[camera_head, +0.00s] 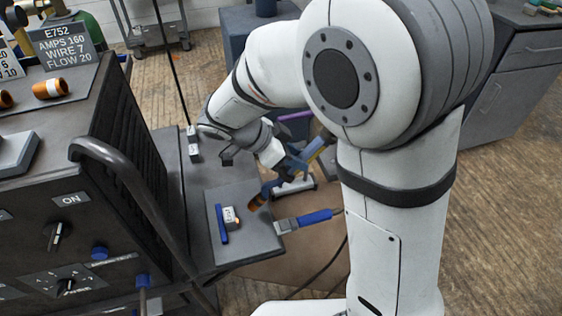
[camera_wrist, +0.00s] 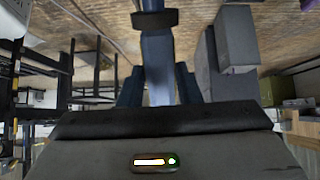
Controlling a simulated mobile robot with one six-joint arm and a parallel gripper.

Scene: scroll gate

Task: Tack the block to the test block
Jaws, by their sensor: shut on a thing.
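A small white block with dark marks (camera_head: 229,214) lies on the dark grey table plate (camera_head: 250,240). A small bright orange spot shows at its lower right. A blue bar (camera_head: 222,223) stands just left of it; a gap cannot be told. I cannot tell which piece is the test block. My gripper (camera_head: 297,166) is shut on a blue torch with a copper nozzle (camera_head: 257,201). The nozzle points down-left, a little right of the white block. In the wrist view, the blue torch body (camera_wrist: 157,65) stands between my gripper's fingers (camera_wrist: 158,95). The torch's tip is hidden there.
A blue-handled clamp-like tool (camera_head: 306,219) sits at the plate's right edge. The black welder cabinet (camera_head: 60,200) with a curved handle (camera_head: 125,170) stands left of the plate. Small white pieces (camera_head: 194,150) lie at the back. A sign reads AMPS 160, WIRE 7, FLOW 20 (camera_head: 66,47).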

